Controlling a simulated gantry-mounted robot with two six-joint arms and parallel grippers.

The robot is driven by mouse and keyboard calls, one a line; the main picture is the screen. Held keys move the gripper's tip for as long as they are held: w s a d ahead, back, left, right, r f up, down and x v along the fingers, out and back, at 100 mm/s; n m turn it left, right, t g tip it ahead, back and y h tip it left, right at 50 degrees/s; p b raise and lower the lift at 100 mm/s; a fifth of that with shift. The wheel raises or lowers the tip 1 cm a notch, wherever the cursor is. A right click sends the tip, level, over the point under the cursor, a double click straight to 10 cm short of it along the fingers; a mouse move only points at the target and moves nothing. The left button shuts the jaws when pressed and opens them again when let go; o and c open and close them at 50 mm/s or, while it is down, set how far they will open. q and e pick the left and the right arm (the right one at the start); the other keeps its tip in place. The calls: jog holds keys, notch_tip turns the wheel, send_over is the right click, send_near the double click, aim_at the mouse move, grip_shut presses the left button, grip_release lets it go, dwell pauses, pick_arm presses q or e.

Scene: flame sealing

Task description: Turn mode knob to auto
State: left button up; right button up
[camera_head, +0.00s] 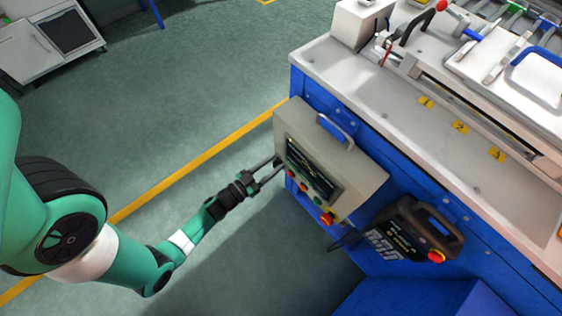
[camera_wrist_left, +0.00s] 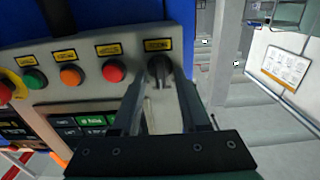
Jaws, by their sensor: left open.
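The black mode knob (camera_wrist_left: 160,68) sits at the right end of the button row in the left wrist view, under a yellow label. My left gripper (camera_wrist_left: 160,88) is open, with its fingers at either side of the knob; I cannot tell whether they touch it. In the head view my left gripper (camera_head: 270,170) reaches the left side of the grey control box (camera_head: 352,180), and the knob is hidden there. The knob's label is too small to read. My right gripper is not in view.
Beside the knob are a red button (camera_wrist_left: 114,70), an orange button (camera_wrist_left: 70,75) and a green button (camera_wrist_left: 35,79). A red emergency stop (camera_head: 327,219) is on the box's lower corner. A black teach pendant (camera_head: 408,232) hangs on the blue machine. Floor left of the box is clear.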

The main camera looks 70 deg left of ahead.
pick_arm(q)
jog(key=shift+s, duration=0.35)
jog(key=shift+c, duration=0.3)
jog(key=shift+d, duration=0.1)
grip_shut()
jog(key=shift+m, duration=0.4)
jog(key=m, duration=0.3)
jog(key=shift+d+f+m+b, duration=0.1)
jog(key=shift+d+m+b, duration=0.05)
jog(key=shift+m+b, duration=0.15)
jog(key=m+b, duration=0.1)
jog(key=m, duration=0.3)
jog(key=shift+w+d+f+m, duration=0.1)
jog(key=shift+m, duration=0.2)
